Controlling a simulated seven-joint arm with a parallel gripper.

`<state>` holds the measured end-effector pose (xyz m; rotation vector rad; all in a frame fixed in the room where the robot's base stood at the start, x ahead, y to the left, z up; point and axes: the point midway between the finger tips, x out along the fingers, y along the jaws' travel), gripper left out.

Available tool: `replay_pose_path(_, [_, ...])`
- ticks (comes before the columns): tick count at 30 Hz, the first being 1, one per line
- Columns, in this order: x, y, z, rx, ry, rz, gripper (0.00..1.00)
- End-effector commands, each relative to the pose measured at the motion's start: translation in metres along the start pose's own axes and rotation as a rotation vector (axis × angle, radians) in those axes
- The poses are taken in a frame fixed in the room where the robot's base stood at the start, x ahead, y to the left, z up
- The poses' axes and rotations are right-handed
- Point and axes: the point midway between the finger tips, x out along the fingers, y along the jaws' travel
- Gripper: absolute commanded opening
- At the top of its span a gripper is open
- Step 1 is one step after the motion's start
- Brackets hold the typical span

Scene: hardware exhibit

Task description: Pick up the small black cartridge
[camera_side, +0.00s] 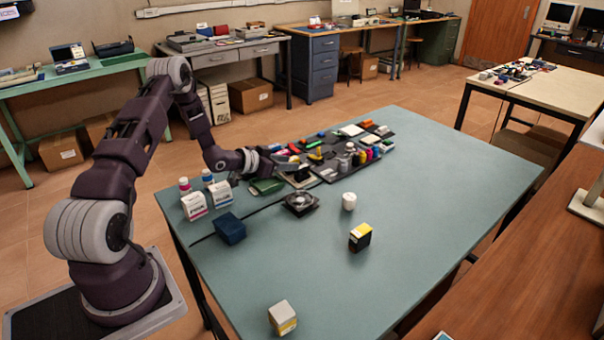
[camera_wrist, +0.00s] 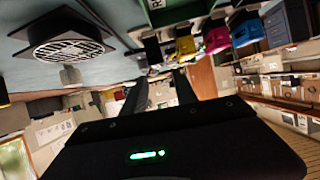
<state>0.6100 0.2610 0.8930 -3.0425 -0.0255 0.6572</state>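A small black block, which looks like the black cartridge (camera_wrist: 153,50), shows in the wrist view just beyond my fingertips, beside a row of coloured cartridges. In the side view I cannot single it out among the crowded parts. My gripper (camera_side: 285,164) is low at the left end of that cluster. In the wrist view my gripper (camera_wrist: 160,80) has its two dark fingers apart, with background showing between them. Nothing visible is held, and the fingers look clear of the black block.
A black fan (camera_side: 300,203) stands near my gripper, and a dark blue box (camera_side: 230,228) is to its left. A white cylinder (camera_side: 349,201) and a black-and-yellow box (camera_side: 360,237) stand nearer the table's middle. The right of the teal table (camera_side: 450,210) is clear.

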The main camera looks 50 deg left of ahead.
Motion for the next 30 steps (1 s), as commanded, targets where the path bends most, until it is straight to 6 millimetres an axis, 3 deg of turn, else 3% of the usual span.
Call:
replay_pose_path(3, [0.002,0.001,0.015,-0.023,0.030,0.020,0.35])
replay_pose_path(8, [0.019,0.002,0.015,-0.025,0.037,0.024,0.35])
replay_pose_path(16, [0.066,0.003,0.013,-0.024,0.035,0.023,0.35])
replay_pose_path(24, [0.072,0.003,0.013,-0.025,0.034,0.022,0.35])
replay_pose_path(30, [0.072,0.003,0.013,-0.025,0.033,0.022,0.00])
